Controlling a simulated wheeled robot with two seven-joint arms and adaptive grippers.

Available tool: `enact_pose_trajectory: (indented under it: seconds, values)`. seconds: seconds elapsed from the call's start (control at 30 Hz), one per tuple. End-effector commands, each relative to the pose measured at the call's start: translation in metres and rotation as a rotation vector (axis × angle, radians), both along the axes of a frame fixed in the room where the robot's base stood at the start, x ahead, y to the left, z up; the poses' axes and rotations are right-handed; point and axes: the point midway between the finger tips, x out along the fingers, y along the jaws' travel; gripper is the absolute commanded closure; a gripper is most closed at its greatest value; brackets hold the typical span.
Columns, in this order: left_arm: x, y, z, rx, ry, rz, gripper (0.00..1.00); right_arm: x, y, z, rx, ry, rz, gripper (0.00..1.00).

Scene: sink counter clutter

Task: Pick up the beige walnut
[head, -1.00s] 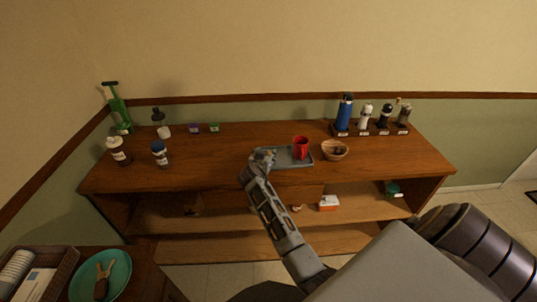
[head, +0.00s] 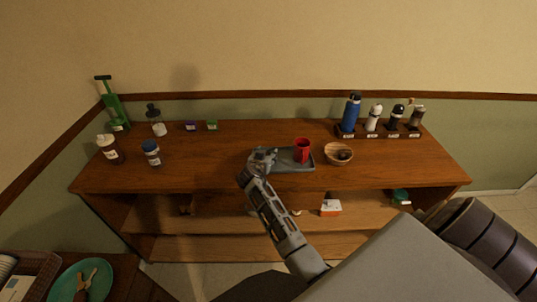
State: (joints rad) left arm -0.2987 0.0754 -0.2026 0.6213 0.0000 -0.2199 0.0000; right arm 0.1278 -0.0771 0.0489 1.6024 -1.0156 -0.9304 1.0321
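My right gripper (head: 262,158) is over the left end of a grey tray (head: 290,167) on the wooden counter. It is small and dark in the picture, so I cannot tell whether its fingers are open or shut, or whether anything is between them. I cannot make out the beige walnut for certain. A wooden bowl (head: 329,158) to the right of the tray holds small brownish things, too small to identify. A small pale object (head: 296,212) lies on the shelf below. My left gripper is not in view.
A red mug (head: 302,150) stands on the tray, close right of the gripper. Several bottles, among them a blue one (head: 350,113), stand at the back right. Two bottles, one with a blue label (head: 151,153), stand at the left. The counter's left-middle (head: 205,160) is clear.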

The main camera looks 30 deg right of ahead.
Motion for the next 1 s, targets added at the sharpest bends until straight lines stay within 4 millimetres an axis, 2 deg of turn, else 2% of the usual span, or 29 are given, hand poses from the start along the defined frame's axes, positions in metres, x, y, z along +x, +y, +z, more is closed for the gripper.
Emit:
enact_pose_trajectory:
  seconds: [0.43, 0.73, 1.0]
  values:
    - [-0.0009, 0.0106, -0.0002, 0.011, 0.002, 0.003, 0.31, -0.0016, 0.0002, -0.0040, 0.003, 0.007, -0.001, 0.49]
    - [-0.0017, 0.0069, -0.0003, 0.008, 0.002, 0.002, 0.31, -0.0015, 0.0003, -0.0044, 0.003, 0.007, -0.001, 0.84]
    - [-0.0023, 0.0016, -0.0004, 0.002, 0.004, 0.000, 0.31, -0.0015, 0.0006, -0.0048, 0.004, 0.007, -0.001, 0.85]
